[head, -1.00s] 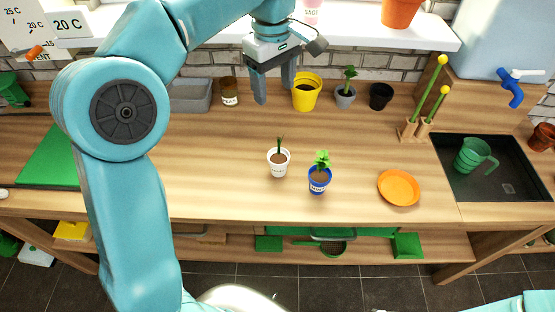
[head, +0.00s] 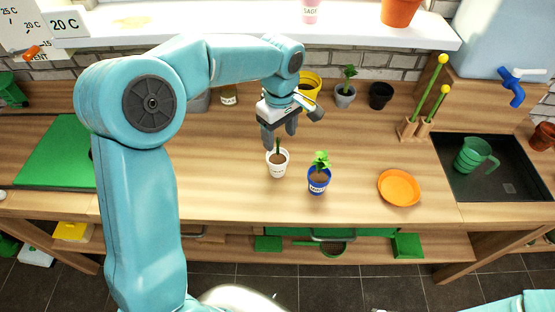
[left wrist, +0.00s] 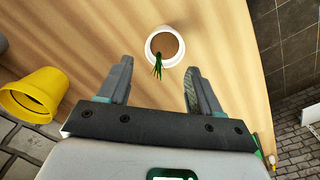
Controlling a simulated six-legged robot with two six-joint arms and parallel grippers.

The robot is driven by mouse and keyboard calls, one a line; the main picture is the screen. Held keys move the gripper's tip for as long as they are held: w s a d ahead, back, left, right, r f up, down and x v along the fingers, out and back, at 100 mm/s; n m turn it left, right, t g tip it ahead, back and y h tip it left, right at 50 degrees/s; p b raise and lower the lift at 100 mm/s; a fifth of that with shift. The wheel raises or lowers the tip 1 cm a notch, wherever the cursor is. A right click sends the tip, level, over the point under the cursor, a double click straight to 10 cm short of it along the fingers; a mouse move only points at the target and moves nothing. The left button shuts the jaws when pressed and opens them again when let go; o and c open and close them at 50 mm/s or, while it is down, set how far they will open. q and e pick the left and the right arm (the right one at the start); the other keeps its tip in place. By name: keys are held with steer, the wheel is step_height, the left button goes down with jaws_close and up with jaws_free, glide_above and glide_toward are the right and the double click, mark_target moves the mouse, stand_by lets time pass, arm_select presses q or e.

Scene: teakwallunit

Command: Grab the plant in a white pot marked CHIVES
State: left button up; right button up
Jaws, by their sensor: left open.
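The white pot (head: 277,168) with a thin green plant and brown soil stands upright on the wooden counter; the lettering on it is too small to read. In the left wrist view the white pot (left wrist: 164,47) shows from above, ahead of and between the fingertips, with its green leaves pointing toward the gripper. My left gripper (head: 279,137) is open and empty, above and just behind the pot in the head view. It also shows in the left wrist view (left wrist: 157,76), its two fingers apart and not touching the pot. My right gripper is not in view.
A blue pot (head: 318,185) with a leafy plant stands close to the right of the white pot. An orange plate (head: 399,187) lies further right, before the dark sink (head: 500,180). A yellow pot (head: 309,83) stands behind the gripper. The counter left of the white pot is clear.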

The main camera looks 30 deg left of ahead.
mark_target(278, 156)
arm_select(q)
steer(key=shift+w+f, duration=0.15)
steer(key=shift+f, duration=1.1)
steer(key=shift+s, duration=0.25)
steer(key=shift+w+f, duration=0.1)
steer(key=shift+w, duration=0.1)
steer(key=c, duration=1)
steer(key=shift+s, duration=0.15)
jaws_close()
